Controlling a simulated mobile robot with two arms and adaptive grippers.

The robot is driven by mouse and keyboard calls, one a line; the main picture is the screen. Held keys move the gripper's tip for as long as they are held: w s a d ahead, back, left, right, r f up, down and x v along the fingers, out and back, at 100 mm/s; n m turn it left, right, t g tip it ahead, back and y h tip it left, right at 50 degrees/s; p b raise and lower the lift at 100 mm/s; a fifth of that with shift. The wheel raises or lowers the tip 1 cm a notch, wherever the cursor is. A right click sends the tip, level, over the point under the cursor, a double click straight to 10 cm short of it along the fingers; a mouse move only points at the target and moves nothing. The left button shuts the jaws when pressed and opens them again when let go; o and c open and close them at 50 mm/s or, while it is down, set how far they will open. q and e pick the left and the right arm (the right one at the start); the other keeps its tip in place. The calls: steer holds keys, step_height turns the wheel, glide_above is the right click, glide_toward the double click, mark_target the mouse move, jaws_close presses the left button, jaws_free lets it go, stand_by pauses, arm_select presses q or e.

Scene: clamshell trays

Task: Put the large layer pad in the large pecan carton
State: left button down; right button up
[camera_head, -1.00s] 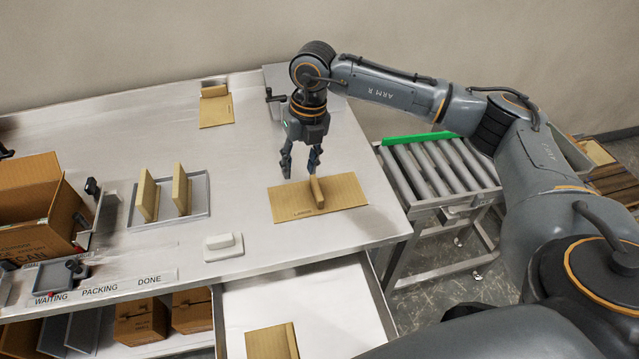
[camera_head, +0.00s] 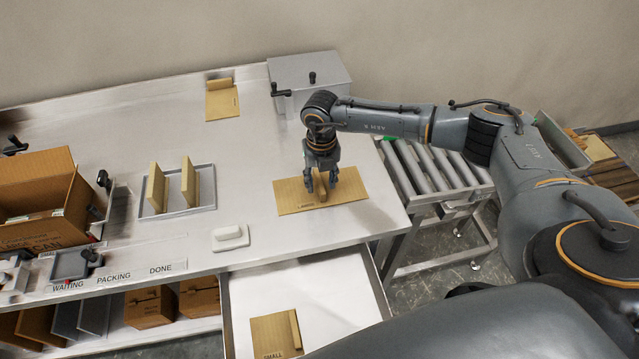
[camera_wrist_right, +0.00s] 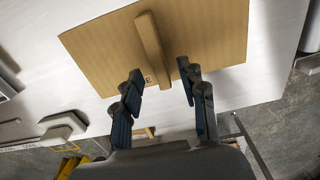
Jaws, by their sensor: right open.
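The large layer pad (camera_head: 345,191) is a flat tan cardboard sheet with a raised rib across its middle. It lies on the steel table near the right front corner, and it also shows in the right wrist view (camera_wrist_right: 95,45). My right gripper (camera_head: 321,187) points down over the pad. In the right wrist view its open fingers (camera_wrist_right: 162,77) are on either side of the rib's near end, with gaps to the rib. The large pecan carton (camera_head: 40,232) stands open at the left with brown contents inside; its printing is partly cut off. My left gripper is not in view.
A grey tray (camera_head: 208,185) holds two upright tan pads. A white block (camera_head: 230,237) sits before it. Another pad (camera_head: 222,102) lies at the back. The open drawer (camera_head: 330,300) holds a pad marked SMALL (camera_head: 270,337). A roller conveyor (camera_head: 430,170) stands right of the table.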

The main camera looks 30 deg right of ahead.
steer(key=shift+f, duration=1.2)
jaws_close()
steer(key=shift+w+r, duration=0.1)
steer(key=shift+r, duration=0.1)
